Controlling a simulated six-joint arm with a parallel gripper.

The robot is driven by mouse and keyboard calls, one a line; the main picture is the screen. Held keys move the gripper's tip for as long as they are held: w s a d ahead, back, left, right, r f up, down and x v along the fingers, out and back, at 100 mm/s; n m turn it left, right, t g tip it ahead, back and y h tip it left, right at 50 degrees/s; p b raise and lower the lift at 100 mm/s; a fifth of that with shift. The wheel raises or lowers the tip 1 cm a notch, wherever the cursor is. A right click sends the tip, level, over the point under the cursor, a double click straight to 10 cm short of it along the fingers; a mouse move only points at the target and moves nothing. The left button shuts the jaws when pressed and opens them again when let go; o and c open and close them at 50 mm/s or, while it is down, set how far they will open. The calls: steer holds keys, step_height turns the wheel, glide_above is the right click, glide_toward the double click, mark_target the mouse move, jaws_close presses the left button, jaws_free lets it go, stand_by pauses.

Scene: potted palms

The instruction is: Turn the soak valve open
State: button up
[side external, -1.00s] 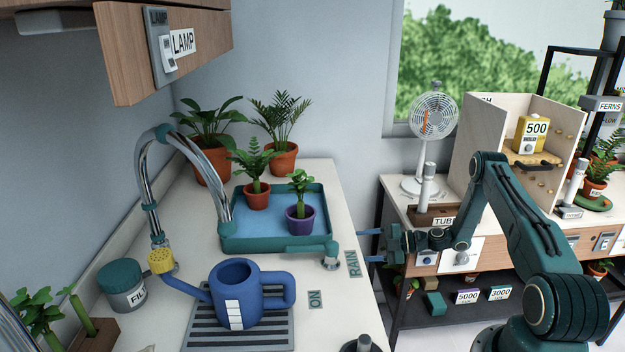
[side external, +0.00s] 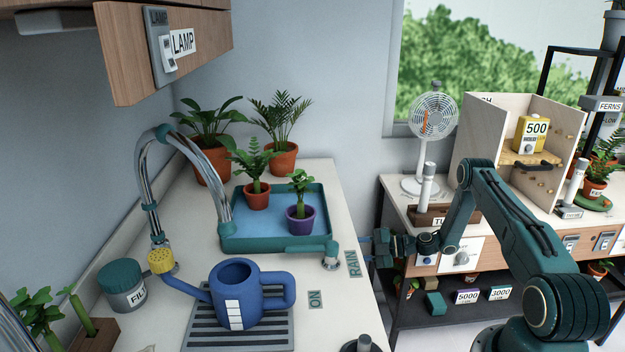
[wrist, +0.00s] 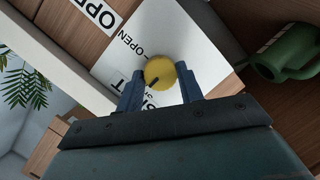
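In the wrist view a round yellow knob (wrist: 160,71) with a black pointer mark sits on a white panel (wrist: 115,62). The panel carries the word OPEN and a partly covered label. The pointer mark is at the knob's lower left, toward the covered label. My gripper (wrist: 159,80) is open, with one blue finger on each side of the knob. A gap seems to show on both sides; I cannot tell how deep the fingers reach. In the side external view my gripper (side external: 366,249) is by the counter's right edge, and the knob is hidden there.
The counter (side external: 205,270) holds a blue watering can (side external: 232,290), a teal tray (side external: 275,243) with potted plants, and a tap lever (side external: 305,248) close to my gripper. A bench with a fan (side external: 432,120) stands behind my arm. The wrist view shows a green can (wrist: 285,55) at right.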

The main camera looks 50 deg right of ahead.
steer(key=shift+m, duration=0.3)
steer(key=m+g+y, duration=0.1)
steer(key=m, duration=0.2)
steer(key=m+g+y, duration=0.1)
steer(key=m+g, duration=0.1)
steer(key=m, duration=0.2)
steer(key=shift+w+d, duration=0.15)
stand_by(0.6)
steer(key=shift+r, duration=0.1)
stand_by(0.4)
steer(key=o, duration=1)
steer(key=shift+d, duration=0.1)
steer(key=shift+v, duration=3.7)
steer(key=shift+w, duration=0.1)
